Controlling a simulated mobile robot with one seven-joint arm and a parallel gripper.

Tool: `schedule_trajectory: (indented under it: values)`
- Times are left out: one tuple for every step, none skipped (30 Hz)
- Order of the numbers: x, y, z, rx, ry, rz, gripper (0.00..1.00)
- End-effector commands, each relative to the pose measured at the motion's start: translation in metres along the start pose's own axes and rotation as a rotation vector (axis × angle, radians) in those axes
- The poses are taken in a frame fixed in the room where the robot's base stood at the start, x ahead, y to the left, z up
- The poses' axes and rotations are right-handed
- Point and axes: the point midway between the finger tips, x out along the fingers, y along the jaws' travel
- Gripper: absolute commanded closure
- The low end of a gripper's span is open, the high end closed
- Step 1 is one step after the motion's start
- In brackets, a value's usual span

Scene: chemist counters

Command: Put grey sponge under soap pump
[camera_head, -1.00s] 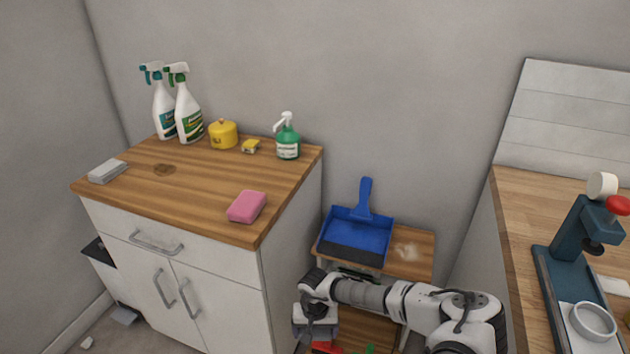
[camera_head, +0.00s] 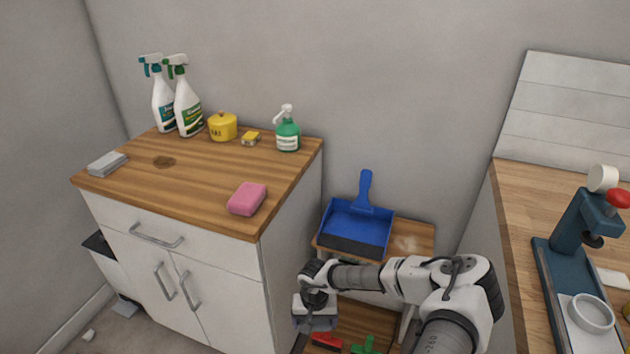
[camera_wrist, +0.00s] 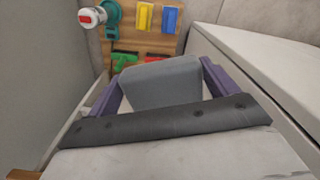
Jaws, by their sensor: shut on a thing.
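My gripper (camera_wrist: 162,75) has its two purple fingers on either side of a plain grey block (camera_wrist: 160,88), which looks like the grey sponge, and is shut on it. In the head view my gripper (camera_head: 315,318) is low, beside the right side of the white cabinet and below its top. The soap pump (camera_head: 288,135), a green bottle with a white pump head, stands upright at the back right corner of the wooden counter (camera_head: 200,185). Another light grey block (camera_head: 108,164) lies at the counter's left edge.
A pink sponge (camera_head: 247,198) lies near the counter's front right. A blue dustpan (camera_head: 357,228) is on the low shelf right of the cabinet. The counter's middle is clear.

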Motion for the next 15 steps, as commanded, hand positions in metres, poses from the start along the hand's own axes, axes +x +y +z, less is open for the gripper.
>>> schedule_trajectory:
  values:
    - [-0.001,0.000,-0.001,-0.003,0.002,0.005,0.36]
    - [-0.001,0.000,-0.001,-0.003,0.002,0.004,0.36]
    - [-0.001,0.001,-0.001,-0.001,0.001,0.004,0.36]
    - [-0.001,0.001,-0.001,-0.002,0.003,0.004,0.36]
    - [-0.001,0.001,-0.001,-0.002,0.002,0.004,0.36]
    - [0.000,0.001,-0.001,0.000,0.002,0.003,0.36]
    - [0.001,0.001,0.001,0.001,0.001,0.001,0.36]
    - [0.004,0.001,0.003,0.003,-0.001,0.000,0.36]
    - [0.011,0.001,0.008,0.003,-0.003,-0.001,0.36]
    - [0.017,0.001,0.013,0.004,-0.006,-0.001,0.36]
    - [0.023,0.001,0.018,0.003,-0.006,0.000,0.36]
    - [0.031,0.002,0.025,0.004,-0.006,-0.001,0.36]
    - [0.036,0.001,0.029,0.005,-0.006,-0.001,0.36]
    - [0.041,0.001,0.033,0.004,-0.005,-0.002,0.36]
    - [0.047,0.000,0.037,0.004,-0.004,-0.002,0.36]
